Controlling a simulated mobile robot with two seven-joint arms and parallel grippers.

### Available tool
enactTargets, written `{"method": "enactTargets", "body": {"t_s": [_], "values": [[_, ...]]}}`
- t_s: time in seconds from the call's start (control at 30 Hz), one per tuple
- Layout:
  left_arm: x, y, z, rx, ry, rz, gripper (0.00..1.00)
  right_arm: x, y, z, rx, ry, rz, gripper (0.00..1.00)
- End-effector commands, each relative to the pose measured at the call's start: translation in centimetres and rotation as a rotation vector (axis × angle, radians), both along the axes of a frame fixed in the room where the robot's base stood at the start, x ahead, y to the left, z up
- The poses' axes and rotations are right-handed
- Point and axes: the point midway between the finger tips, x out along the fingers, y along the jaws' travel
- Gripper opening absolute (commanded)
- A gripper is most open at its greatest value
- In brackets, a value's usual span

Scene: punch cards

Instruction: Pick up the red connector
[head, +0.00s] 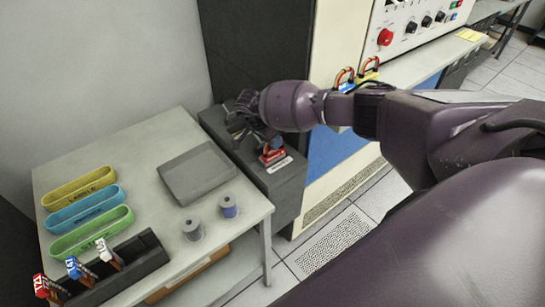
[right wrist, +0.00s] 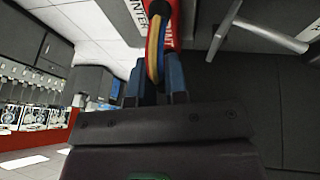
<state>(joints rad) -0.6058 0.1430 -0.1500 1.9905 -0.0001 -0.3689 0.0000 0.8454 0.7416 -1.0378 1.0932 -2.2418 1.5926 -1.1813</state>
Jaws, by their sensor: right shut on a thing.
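The red connector (head: 272,154) is at the top of a dark grey cabinet beside the table in the head view. Its red body with white lettering also shows at the top of the right wrist view (right wrist: 173,28), with a looped multicoloured cable (right wrist: 154,55). My right gripper (head: 268,140) is directly above the connector. In the right wrist view the blue fingers of this gripper (right wrist: 154,82) are closed around the cable loop at the connector. Whether the connector is clear of the cabinet cannot be told. My left gripper is not in view.
A table holds yellow (head: 78,188), blue (head: 84,207) and green (head: 90,232) trays, a grey flat case (head: 197,174) and two spools (head: 228,206). A dark rack (head: 118,276) holds red, blue and white tagged pieces. A control panel (head: 413,28) stands behind my right arm.

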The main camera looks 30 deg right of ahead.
Motion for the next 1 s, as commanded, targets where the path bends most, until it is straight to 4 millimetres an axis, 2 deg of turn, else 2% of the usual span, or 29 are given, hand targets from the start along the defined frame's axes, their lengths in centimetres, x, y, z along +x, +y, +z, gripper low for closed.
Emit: {"method": "enactTargets", "body": {"t_s": [0.43, 0.57, 0.77, 1.0], "values": [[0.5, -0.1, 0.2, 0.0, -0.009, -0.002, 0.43, 0.1, 0.0, 0.2, -0.001, -0.001, 0.0, 0.0], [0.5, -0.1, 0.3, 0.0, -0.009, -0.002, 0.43, 0.1, -0.1, 1.1, -0.002, -0.004, 0.0, 0.0], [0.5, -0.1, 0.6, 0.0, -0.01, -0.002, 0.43, 0.2, -0.1, 4.6, -0.001, -0.005, 0.001, 0.0], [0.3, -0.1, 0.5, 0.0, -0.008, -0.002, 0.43, 0.2, -0.1, 10.8, -0.002, -0.007, 0.001, 0.0]]}}
